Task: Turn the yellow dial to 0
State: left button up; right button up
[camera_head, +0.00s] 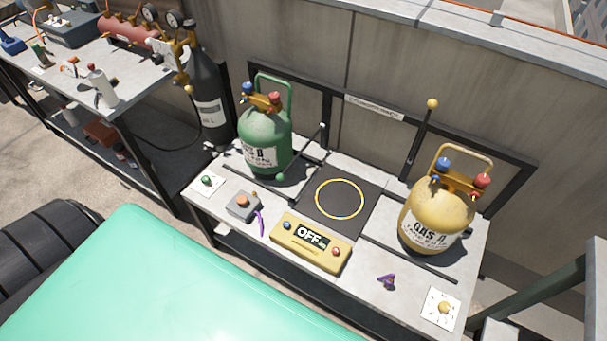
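The yellow dial (444,307) is a small round yellow knob on a white square plate. The plate lies at the front right corner of the light grey workbench (375,268). Marks around the knob are too small to read, so I cannot tell where it points. A similar green dial (207,180) sits on a white plate at the bench's left end. Neither of my grippers shows in the head view, and nothing is seen touching the yellow dial.
A yellow gas cylinder (428,222) stands behind the dial, and a green one (264,143) stands back left. A yellow scale box (310,243) reads OFF. A purple piece (386,282) lies left of the dial. A black mat (318,215) bears a yellow ring.

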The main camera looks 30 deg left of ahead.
aim_at(444, 306)
jog(key=u, duration=0.65)
jog(key=z, duration=1.5)
jog(key=k+j+z, duration=0.25)
jog(key=j+z, duration=0.2)
jog(key=k+j+z, duration=0.35)
jog(key=z, duration=0.15)
